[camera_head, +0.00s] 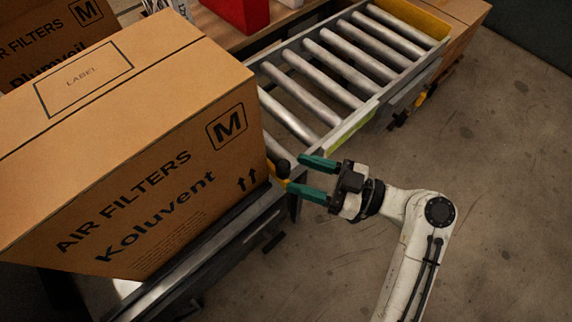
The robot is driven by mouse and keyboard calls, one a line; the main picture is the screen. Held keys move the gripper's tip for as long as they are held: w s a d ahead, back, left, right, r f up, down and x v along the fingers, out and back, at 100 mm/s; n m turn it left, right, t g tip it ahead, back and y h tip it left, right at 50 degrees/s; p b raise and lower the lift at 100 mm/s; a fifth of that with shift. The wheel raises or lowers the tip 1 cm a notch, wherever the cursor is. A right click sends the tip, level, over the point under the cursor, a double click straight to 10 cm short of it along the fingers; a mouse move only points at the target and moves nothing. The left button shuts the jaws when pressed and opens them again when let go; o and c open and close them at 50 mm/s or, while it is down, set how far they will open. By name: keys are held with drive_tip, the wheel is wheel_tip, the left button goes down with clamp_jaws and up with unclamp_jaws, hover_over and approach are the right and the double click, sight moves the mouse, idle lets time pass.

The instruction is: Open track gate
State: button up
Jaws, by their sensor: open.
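A roller track (312,93) with metal rollers runs from the large box toward the upper right. A small dark knob (282,168) with a bit of yellow beside it sits at the track's near edge, by the box's right corner. It may be part of the gate; the gate itself is not clearly visible. My gripper (303,176) has two green fingers, open and empty, pointing left at the knob. The fingertips are very close to the knob; I cannot tell whether they touch it. A large cardboard box (150,175) marked Koluvent stands on the track's lower left part.
Another filter box (45,40) stands at the upper left. A red object (240,12) is on a wooden surface behind the track. A yellow end piece (412,18) closes the track's far end. Bare floor (490,170) lies open on the right.

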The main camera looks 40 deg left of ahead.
sight(283, 169)
drive_tip(key=shift+x, duration=2.45)
clamp_jaws()
